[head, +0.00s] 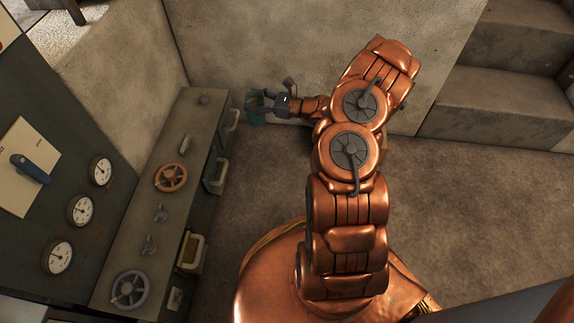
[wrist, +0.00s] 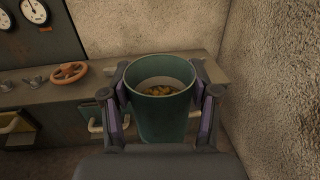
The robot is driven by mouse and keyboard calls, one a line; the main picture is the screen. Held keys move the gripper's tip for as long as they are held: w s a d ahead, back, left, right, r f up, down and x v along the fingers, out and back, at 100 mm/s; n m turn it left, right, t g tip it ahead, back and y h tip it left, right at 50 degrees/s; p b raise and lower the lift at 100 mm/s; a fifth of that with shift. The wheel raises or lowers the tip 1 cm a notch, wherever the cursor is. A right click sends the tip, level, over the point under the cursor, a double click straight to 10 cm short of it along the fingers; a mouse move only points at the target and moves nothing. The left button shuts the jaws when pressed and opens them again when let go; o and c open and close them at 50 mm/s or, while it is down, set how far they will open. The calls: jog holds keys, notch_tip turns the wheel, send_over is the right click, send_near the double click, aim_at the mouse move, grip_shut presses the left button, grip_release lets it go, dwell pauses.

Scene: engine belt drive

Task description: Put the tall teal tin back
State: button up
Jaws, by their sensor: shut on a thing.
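The tall teal tin (wrist: 162,118) is upright between the fingers of my gripper (wrist: 161,100) in the wrist view. It is open at the top and brownish contents show inside. My gripper is shut on its sides. In the head view the tin (head: 256,118) shows small and partly hidden at the end of my gripper (head: 264,101), close to the far end of the bench front. I cannot tell whether its base touches anything.
A long bench (head: 203,125) carries an orange handwheel (head: 171,177), a grey handwheel (head: 130,290) and small grey fittings. Its front has handles and an open yellowish compartment (head: 190,251). A panel with gauges (head: 80,210) stands behind it. A concrete wall (wrist: 270,80) rises close on the right in the wrist view.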

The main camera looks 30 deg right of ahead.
jog(key=s+d+f+m+t+h+b, duration=0.15)
jog(key=s+d+f, duration=0.25)
jog(key=s+f, duration=0.75)
jog(key=s+d+f+m+t+h, duration=0.1)
jog(key=s+d+f+m+h, duration=0.15)
jog(key=s+f, duration=0.9)
jog(key=shift+n, duration=0.5)
jog(key=shift+w+d+f+b, duration=0.65)
jog(key=shift+w+f+b, duration=0.9)
jog(key=shift+w, duration=1.75)
jog(key=shift+w+d+f+b, duration=0.65)
jog(key=shift+w+f+b, duration=0.85)
jog(key=shift+w, duration=1.85)
jog(key=shift+w+d+f+b, duration=0.65)
jog(key=shift+w+f+b, duration=0.85)
jog(key=shift+w, duration=1.8)
jog(key=o, duration=1.6)
